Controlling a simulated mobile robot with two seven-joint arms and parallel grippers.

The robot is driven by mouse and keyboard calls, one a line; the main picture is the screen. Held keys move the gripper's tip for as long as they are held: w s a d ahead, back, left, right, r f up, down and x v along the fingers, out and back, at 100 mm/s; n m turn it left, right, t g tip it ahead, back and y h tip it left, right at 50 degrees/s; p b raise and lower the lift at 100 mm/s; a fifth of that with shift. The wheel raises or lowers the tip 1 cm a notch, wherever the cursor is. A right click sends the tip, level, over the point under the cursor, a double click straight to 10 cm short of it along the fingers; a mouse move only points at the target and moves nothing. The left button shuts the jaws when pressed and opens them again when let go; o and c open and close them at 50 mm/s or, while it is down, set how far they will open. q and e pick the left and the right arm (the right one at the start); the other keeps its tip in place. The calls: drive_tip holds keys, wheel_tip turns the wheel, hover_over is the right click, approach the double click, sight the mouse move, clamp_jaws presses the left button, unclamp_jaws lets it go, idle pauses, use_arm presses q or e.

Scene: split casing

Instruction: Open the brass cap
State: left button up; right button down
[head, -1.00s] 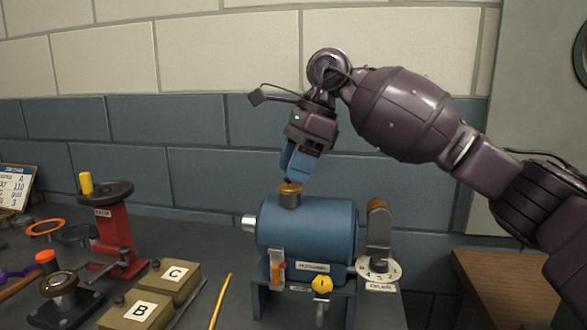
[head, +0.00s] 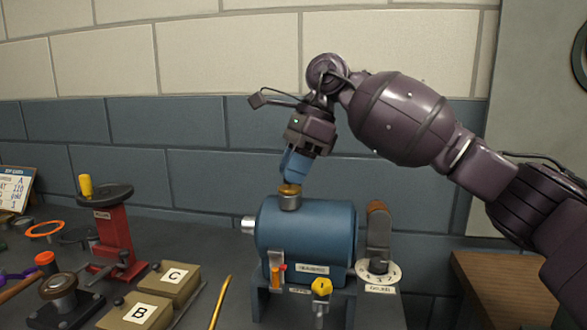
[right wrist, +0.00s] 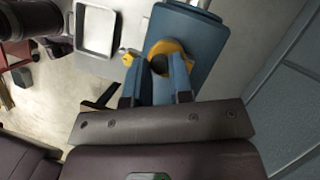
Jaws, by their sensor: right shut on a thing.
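The brass cap (head: 290,190) sits on a short metal neck (head: 290,202) on top of the blue cylindrical casing (head: 325,232). My right gripper (head: 292,180) points down onto the cap from above, its blue fingers shut on it. In the right wrist view the cap shows as a yellow ring with a dark centre (right wrist: 168,48), at the tips of the two blue fingers (right wrist: 158,75). The fingers hide part of the cap. My left gripper is not in view.
A yellow knob (head: 322,287) and a lever on a numbered dial (head: 379,272) are on the casing's front and right. Boxes B (head: 137,313) and C (head: 176,278), a yellow rod (head: 220,302) and a red stand (head: 115,240) are to the left. A wall rises behind.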

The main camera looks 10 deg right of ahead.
drive_tip(key=shift+w+r+g+y, duration=0.3)
drive_tip(key=shift+w+g, duration=0.1)
drive_tip(key=shift+g, duration=0.4)
drive_tip(key=g, duration=0.1)
drive_tip(key=w+m+g+y+b, duration=0.1)
drive_tip(key=g, duration=0.1)
drive_tip(key=shift+w+d, duration=0.3)
drive_tip(key=shift+w+d+r+g+y+b, duration=0.1)
drive_tip(key=shift+g+y+b, duration=0.2)
drive_tip(key=shift+g, duration=0.2)
drive_tip(key=shift+r, duration=0.15)
drive_tip(key=c, duration=1.1)
unclamp_jaws()
drive_tip(key=shift+c, duration=0.2)
drive_tip(key=shift+o, duration=0.7)
